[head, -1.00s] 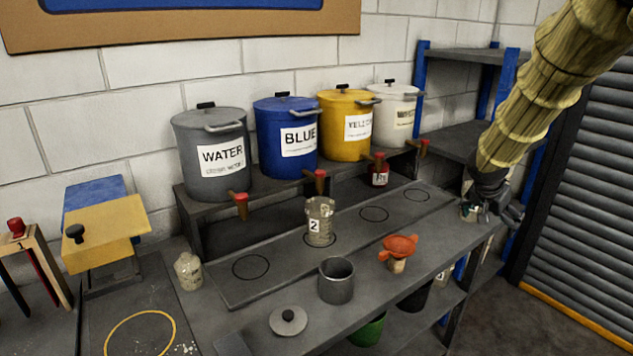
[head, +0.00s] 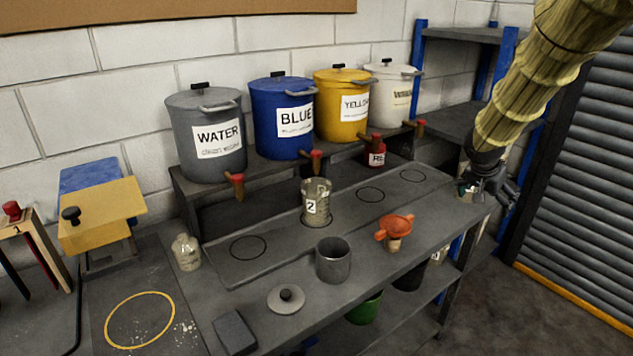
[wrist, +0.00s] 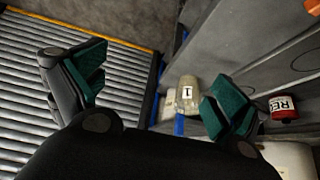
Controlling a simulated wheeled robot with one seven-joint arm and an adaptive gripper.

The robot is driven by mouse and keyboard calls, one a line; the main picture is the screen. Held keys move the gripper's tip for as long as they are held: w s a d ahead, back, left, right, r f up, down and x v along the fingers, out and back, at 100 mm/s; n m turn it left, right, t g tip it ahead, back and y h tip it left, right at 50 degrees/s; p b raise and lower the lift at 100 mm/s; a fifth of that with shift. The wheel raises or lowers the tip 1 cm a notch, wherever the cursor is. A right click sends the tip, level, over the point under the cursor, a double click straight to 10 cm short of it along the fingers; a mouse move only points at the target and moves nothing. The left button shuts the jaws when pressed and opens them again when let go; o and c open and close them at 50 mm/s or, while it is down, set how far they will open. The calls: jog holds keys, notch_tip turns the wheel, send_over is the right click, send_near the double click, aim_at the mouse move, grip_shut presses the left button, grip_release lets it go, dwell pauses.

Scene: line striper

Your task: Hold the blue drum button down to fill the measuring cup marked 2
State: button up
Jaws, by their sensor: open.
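The blue drum (head: 283,108) stands on the raised shelf between the grey water drum and the yellow drum. Its brown tap with a red button (head: 316,157) sticks out at the front. The measuring cup marked 2 (head: 317,206) stands upright below that tap, on a ring on the bench's strip. How full it is I cannot tell. My gripper (head: 500,200) is at the right end of the bench, well to the right of the cup. In the wrist view my gripper (wrist: 152,92) is open, its green-padded fingers wide apart with nothing held between them.
A cup marked 1 (wrist: 186,100) and a red can (wrist: 283,108) show near my right finger in the wrist view. A grey pot (head: 333,260), an orange funnel (head: 396,228) and a lid (head: 286,299) occupy the bench front. Shelving stands at the right.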

grip_shut()
dwell(1.4)
